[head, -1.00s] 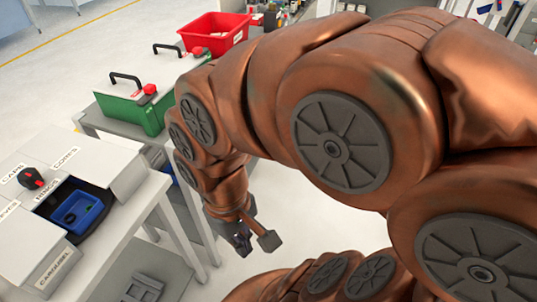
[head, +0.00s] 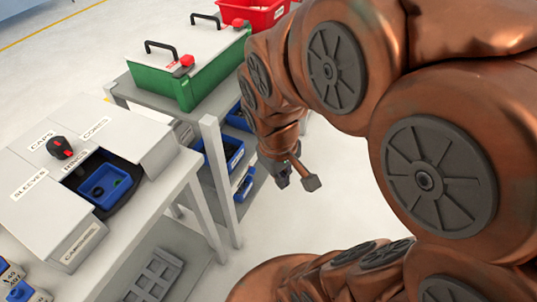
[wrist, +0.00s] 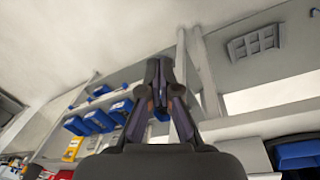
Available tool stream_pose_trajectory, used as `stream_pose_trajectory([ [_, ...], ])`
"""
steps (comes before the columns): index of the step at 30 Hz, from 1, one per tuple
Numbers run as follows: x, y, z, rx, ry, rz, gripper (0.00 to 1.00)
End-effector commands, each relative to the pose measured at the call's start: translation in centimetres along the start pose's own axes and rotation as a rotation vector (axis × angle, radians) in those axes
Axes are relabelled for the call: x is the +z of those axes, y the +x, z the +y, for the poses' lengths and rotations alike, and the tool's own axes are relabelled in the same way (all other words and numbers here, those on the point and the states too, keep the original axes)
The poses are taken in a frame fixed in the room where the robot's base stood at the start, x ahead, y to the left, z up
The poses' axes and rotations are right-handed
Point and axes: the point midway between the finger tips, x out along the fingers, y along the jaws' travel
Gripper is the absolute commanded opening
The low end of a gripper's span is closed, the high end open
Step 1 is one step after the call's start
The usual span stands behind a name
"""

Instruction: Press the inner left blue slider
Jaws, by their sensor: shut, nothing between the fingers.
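Blue parts (head: 22,291) on light grey housings show at the bottom left edge of the head view, cut off by the frame. I cannot tell from this whether one of them is the inner left blue slider. My gripper (head: 283,176) hangs in open space to the right of the workbench and shelf, well apart from those blue parts. In the wrist view its dark fingers (wrist: 158,72) are shut together with nothing between them. No slider can be made out clearly in the wrist view.
A white bench unit (head: 100,130) labelled caps, cores, rings and sleeves holds a blue bin (head: 106,186). A grey shelf frame (head: 222,165) with blue bins stands between it and my arm. A green case (head: 190,65) sits on top, with a red crate (head: 260,14) behind. Open floor lies right.

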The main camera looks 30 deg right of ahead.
Motion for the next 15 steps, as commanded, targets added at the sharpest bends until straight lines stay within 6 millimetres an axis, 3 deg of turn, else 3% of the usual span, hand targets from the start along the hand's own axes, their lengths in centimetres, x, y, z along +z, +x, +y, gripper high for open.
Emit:
stream_pose_trajectory([
  [1, -2.0, 2.8, 1.9, 0.042, -0.018, 0.033, 0.0],
  [6, -8.6, 7.6, 8.4, 0.191, -0.141, 0.166, 0.0],
  [15, -18.0, 16.0, 18.1, 0.433, -0.446, 0.344, 0.0],
])
